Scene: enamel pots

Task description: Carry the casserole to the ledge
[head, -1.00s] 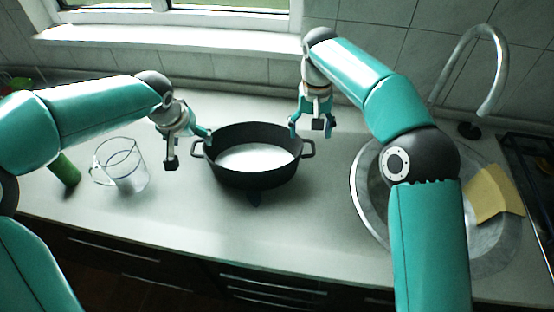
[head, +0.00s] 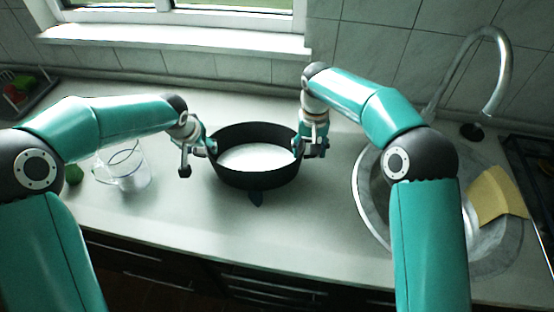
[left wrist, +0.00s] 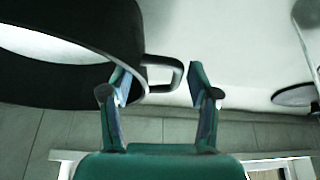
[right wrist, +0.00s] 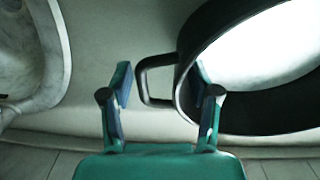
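The black casserole (head: 256,178) stands upright on the counter with something white inside. Its left handle (left wrist: 176,75) and right handle (right wrist: 144,82) show in the wrist views. My left gripper (head: 198,157) is at the left handle; in the left wrist view its open fingers (left wrist: 160,95) stand either side of the handle, with a gap. My right gripper (head: 312,147) is at the right handle; in the right wrist view its open fingers (right wrist: 163,95) stand either side of the handle. Contact with the handles is unclear. The white window ledge (head: 180,40) is behind, above the counter.
A glass jug (head: 127,170) stands left of the casserole, and a green thing (head: 73,175) is partly hidden by my left arm. A sink (head: 370,200) with a tap (head: 500,75) and yellow cloth (head: 490,195) lies right. A dark tray (head: 35,92) is far left.

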